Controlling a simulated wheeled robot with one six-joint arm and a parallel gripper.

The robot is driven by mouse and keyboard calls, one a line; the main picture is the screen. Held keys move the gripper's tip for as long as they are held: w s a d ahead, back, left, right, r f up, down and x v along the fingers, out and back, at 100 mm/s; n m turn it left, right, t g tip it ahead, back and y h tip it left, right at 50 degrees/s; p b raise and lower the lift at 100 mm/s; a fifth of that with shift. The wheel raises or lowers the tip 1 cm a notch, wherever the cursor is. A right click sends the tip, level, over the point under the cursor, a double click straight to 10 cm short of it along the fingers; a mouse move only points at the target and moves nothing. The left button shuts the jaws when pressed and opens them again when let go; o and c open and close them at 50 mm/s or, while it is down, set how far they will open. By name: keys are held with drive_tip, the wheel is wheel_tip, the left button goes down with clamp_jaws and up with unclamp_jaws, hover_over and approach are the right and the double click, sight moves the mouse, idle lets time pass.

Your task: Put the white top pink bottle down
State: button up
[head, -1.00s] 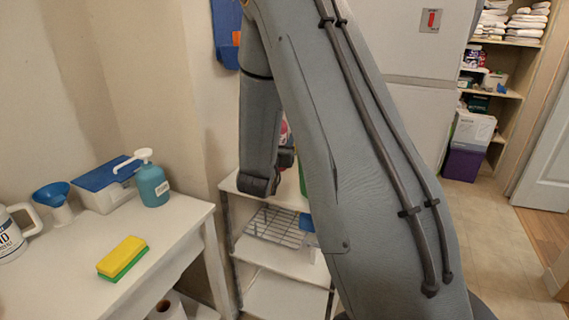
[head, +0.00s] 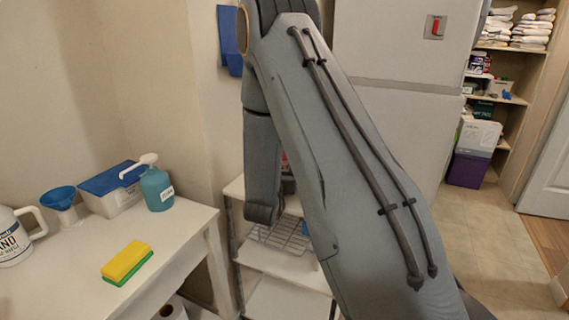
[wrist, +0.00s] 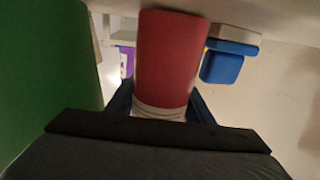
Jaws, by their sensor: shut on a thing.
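The pink-red bottle (wrist: 168,62) fills the middle of the wrist view, with a white band at its near end by my gripper (wrist: 162,106). My gripper is shut on it, with a dark finger on each side. In the head view my arm hides the gripper and most of the bottle. Only a small reddish patch (head: 285,161) shows beside the arm, above a white shelf unit (head: 270,262). I cannot tell from these frames whether the bottle touches a surface.
A large green surface (wrist: 45,75) stands close on the left in the wrist view; a blue object (wrist: 222,65) is at right. The shelf holds a wire rack (head: 280,236). The white table (head: 185,232) at left carries a teal pump bottle (head: 156,190) and a sponge (head: 126,262).

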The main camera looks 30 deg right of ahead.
drive_tip(key=o, duration=1)
drive_tip(key=shift+f, duration=0.15)
drive_tip(key=o, duration=0.4)
